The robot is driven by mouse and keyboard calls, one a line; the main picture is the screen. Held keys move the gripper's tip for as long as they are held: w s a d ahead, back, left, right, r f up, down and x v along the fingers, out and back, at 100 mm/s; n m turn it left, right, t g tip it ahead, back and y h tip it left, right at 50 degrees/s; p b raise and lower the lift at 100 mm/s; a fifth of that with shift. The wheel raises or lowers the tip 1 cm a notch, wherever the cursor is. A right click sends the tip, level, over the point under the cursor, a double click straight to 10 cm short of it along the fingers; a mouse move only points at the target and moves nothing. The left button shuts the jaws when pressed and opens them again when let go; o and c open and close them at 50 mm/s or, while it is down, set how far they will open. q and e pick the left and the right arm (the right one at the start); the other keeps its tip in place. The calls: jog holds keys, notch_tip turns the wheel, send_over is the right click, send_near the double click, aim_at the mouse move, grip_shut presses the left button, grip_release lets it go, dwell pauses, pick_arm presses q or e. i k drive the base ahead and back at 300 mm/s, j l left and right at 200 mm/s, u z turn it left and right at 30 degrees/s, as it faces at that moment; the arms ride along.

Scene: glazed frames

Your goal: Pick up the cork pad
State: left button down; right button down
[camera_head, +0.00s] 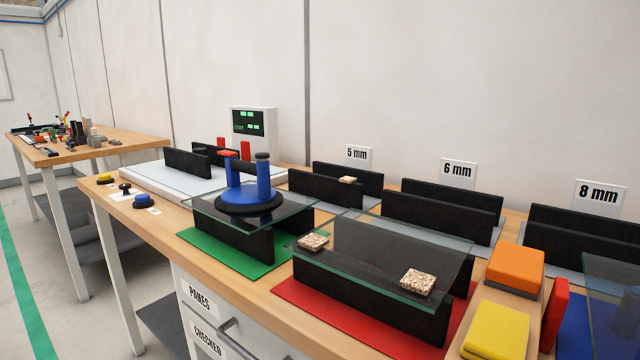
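Three speckled tan cork pads show. One cork pad (418,282) lies on the right part of the glass pane (375,245) over the red mat. A second cork pad (313,242) lies at that pane's left corner. A third, smaller-looking cork pad (347,179) sits at the black rack by the "5 mm" sign. Neither of my grippers is in view.
A blue suction lifter (250,190) stands on a glass pane above the green mat (215,250). Orange (516,268) and yellow (497,331) blocks lie right of the red mat (300,299). Black racks line the back, with "6 mm" (458,173) and "8 mm" (599,196) signs.

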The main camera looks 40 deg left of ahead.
aim_at(346, 179)
jog(key=u, duration=1.1)
jog(key=j, duration=0.15)
